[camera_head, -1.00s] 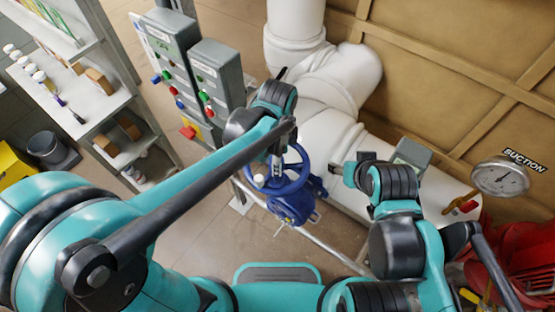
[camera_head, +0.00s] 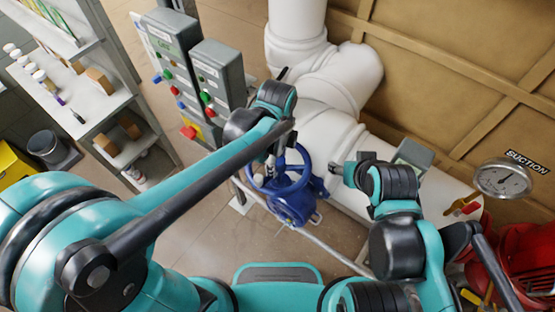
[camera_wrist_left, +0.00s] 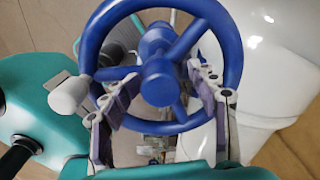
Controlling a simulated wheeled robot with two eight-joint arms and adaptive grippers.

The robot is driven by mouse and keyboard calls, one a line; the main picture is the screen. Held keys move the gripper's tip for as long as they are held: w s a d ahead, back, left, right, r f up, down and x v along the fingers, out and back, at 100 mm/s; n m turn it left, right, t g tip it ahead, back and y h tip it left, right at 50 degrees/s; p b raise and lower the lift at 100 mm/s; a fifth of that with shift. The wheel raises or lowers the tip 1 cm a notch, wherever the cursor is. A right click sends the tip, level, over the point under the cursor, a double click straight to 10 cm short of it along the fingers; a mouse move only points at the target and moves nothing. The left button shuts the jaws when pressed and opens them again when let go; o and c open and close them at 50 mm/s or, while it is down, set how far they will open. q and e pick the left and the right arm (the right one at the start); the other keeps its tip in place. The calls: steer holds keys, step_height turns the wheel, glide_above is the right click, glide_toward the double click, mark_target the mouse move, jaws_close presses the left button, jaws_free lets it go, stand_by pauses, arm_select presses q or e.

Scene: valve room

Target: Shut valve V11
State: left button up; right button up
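A blue valve with a handwheel (camera_head: 292,178) stands beside the white pipe in the head view; no V11 label is readable. In the left wrist view the blue handwheel (camera_wrist_left: 158,82) fills the upper middle, with a white knob (camera_wrist_left: 68,95) at its left side. My left gripper (camera_head: 270,160) is at the wheel, partly hidden by its own wrist. In the left wrist view its two fingers (camera_wrist_left: 160,88) are spread apart, one on each side of the hub; firm contact is unclear. My right gripper (camera_head: 348,170) is near the pipe, right of the wheel, its opening unclear.
A large white pipe (camera_head: 340,75) runs behind the valve. Grey control boxes (camera_head: 218,82) with coloured buttons stand to the left. A suction gauge (camera_head: 503,180) and red machinery (camera_head: 525,255) are at the right. Shelves (camera_head: 98,98) stand at the far left.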

arm_select(q)
steer(key=shift+d+r, duration=0.15)
steer(key=shift+r, duration=0.25)
step_height(320, 180, up, 6)
steer(key=p, duration=0.5)
steer(key=shift+f, duration=0.15)
step_height(320, 180, up, 6)
steer(key=p, duration=0.4)
